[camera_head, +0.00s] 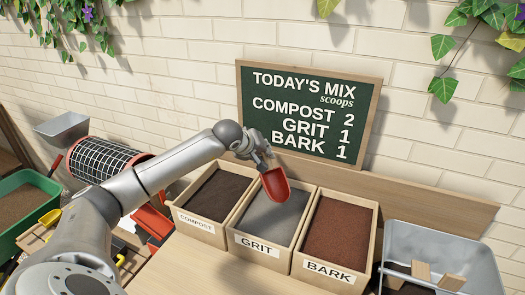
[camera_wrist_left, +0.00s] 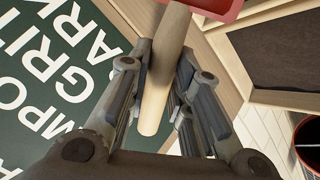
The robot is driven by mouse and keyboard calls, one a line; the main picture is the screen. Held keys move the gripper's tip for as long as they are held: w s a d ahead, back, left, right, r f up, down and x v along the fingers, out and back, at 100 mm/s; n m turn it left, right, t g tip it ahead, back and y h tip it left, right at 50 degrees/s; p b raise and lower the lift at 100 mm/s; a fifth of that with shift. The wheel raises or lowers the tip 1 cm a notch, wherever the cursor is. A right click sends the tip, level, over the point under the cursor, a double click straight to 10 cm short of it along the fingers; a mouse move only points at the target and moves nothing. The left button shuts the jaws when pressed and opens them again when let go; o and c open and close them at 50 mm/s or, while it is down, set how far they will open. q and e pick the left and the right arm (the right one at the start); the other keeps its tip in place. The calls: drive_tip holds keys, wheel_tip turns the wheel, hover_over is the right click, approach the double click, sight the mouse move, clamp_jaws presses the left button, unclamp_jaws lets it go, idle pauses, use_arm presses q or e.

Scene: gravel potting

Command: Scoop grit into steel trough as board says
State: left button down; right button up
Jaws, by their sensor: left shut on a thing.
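My left gripper (camera_head: 264,161) is shut on the wooden handle of a red scoop (camera_head: 275,185). The handle (camera_wrist_left: 163,75) runs between the fingers in the left wrist view. The scoop hangs tilted above the grit bin (camera_head: 244,239), a wooden box of grey grit (camera_head: 273,217); its inside is hidden. The chalkboard (camera_head: 308,110) reads compost 2, grit 1, bark 1 scoops. The steel trough (camera_head: 438,232) stands at the right, with dark material and wooden pieces inside. My right gripper is not in view.
The compost bin (camera_head: 195,222) is left of the grit and the bark bin (camera_head: 329,267) right of it. At the left are a green tub (camera_head: 22,214), a mesh drum (camera_head: 105,161) and a grey metal container (camera_head: 62,128). The bench front is bare.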

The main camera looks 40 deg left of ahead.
sight(267, 177)
use_arm(q)
drive_tip(key=f+g+h, duration=0.1)
drive_tip(key=f, duration=0.2)
drive_tip(key=d+f+n+g+h+b, duration=0.1)
drive_tip(key=f, duration=0.2)
drive_tip(key=s+d+f+n+h, duration=0.1)
drive_tip(key=f+h, duration=0.1)
drive_tip(key=f, duration=0.1)
drive_tip(key=shift+g, duration=0.4)
drive_tip(key=shift+n+g+h, duration=0.3)
drive_tip(key=shift+h, duration=0.4)
drive_tip(key=shift+w+a+r, duration=0.15)
drive_tip(key=shift+a+r, duration=0.1)
drive_tip(key=shift+r, duration=0.55)
drive_tip(key=shift+w+a+r, duration=0.15)
drive_tip(key=shift+a+r, duration=0.15)
drive_tip(key=shift+r, duration=0.55)
drive_tip(key=shift+w+a+r, duration=0.15)
drive_tip(key=shift+a+r, duration=0.1)
drive_tip(key=shift+r, duration=0.55)
